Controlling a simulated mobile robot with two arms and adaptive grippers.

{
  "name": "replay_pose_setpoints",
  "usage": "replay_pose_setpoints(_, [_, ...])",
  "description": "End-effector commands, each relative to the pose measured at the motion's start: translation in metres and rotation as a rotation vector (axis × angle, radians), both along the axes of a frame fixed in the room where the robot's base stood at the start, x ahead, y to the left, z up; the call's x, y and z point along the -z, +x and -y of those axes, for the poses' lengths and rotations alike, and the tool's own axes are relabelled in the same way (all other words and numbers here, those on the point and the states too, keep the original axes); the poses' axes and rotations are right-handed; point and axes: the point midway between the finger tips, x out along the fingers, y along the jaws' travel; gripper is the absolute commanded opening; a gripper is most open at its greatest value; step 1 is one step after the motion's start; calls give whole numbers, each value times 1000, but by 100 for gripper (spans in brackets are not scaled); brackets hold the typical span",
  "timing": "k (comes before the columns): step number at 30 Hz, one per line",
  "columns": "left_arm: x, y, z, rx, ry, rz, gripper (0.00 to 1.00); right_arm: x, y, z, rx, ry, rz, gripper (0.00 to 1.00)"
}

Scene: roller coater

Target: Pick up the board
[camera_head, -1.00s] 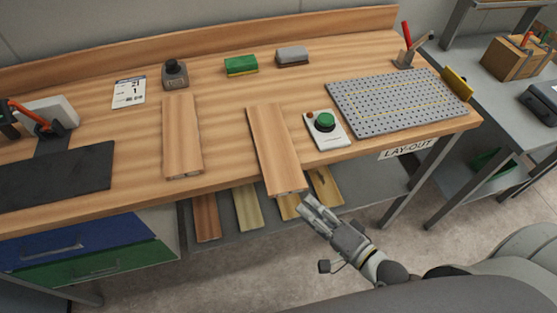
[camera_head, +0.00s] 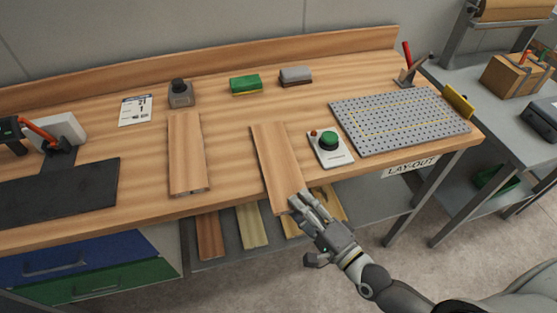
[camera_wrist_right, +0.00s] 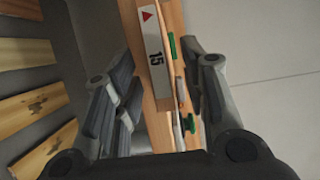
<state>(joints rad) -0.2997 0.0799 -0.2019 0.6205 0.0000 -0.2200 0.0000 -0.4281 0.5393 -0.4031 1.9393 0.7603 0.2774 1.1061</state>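In the right wrist view the fingers (camera_wrist_right: 160,95) stand wide apart on either side of wooden edges; contact is not clear. A second, similar board (camera_head: 186,150) lies to the left on the bench, apart from my gripper. My left gripper is out of view.
A green-button box (camera_head: 329,147) stands close right of the board, with a perforated grey plate (camera_head: 400,120) beyond it. Several boards (camera_head: 250,226) lie on the shelf below. Bench space between the two boards is clear.

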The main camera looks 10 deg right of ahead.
Motion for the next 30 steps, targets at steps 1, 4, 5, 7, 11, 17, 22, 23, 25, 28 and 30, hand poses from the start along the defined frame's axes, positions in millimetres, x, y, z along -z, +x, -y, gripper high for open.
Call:
replay_pose_setpoints(1, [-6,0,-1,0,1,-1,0,-5,8,-3,2,1,4,39])
replay_pose_setpoints(4, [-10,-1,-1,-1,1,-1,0,-4,20,-9,2,1,4,39])
replay_pose_setpoints(5, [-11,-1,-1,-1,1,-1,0,-4,23,-11,2,0,3,39])
replay_pose_setpoints(7, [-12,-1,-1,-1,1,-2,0,-3,29,-13,2,0,2,39])
replay_pose_setpoints(11, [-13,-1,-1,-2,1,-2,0,-2,34,-16,1,-1,1,39])
replay_pose_setpoints(17, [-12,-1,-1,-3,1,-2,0,-1,34,-16,1,-1,1,39])
replay_pose_setpoints(22, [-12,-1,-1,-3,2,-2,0,-1,34,-15,1,-1,1,19])
replay_pose_setpoints(23, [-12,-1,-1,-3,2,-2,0,-1,34,-15,1,-1,1,15])
replay_pose_setpoints(25, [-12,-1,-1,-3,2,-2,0,-1,34,-15,1,-1,1,6])
replay_pose_setpoints(28, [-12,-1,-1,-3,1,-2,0,-1,33,-15,1,-1,0,0])
replay_pose_setpoints(30, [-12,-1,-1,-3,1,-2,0,-1,33,-15,1,-2,1,0])
